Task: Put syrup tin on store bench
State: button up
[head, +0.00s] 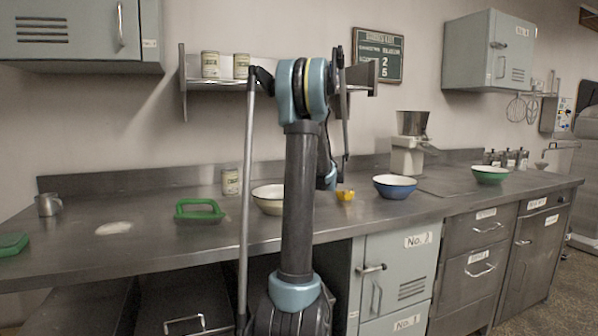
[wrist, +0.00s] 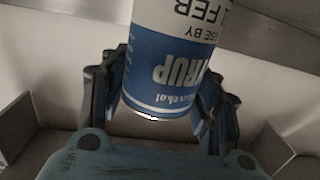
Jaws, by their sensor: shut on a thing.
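My gripper (wrist: 158,85) is shut on the syrup tin (wrist: 165,65), which has a blue and white label with "SYRUP" and a use-by date upside down in the wrist view. The fingers lie on both sides of the tin. In the head view my raised arm stands in front of the wall shelf (head: 283,86) and hides the gripper and the tin. A long steel bench (head: 150,262) runs along the wall below the shelf. I see no label marking it as the store bench.
Two pale tins (head: 210,65) stand on the shelf's left part. On the bench are another pale tin (head: 231,181), a green-handled tool (head: 199,209), a cream bowl (head: 268,203), a blue bowl (head: 394,188), a green bowl (head: 490,175) and a metal jug (head: 48,205).

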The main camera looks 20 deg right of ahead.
jog(key=shift+f, duration=0.7)
jog(key=shift+f, duration=0.1)
jog(key=o, duration=1.5)
jog(key=shift+s, duration=0.2)
jog(key=s+d, duration=0.1)
jog(key=s, duration=1)
jog(key=shift+s+r, duration=0.3)
jog(key=shift+r, duration=0.1)
jog(key=shift+d, duration=0.1)
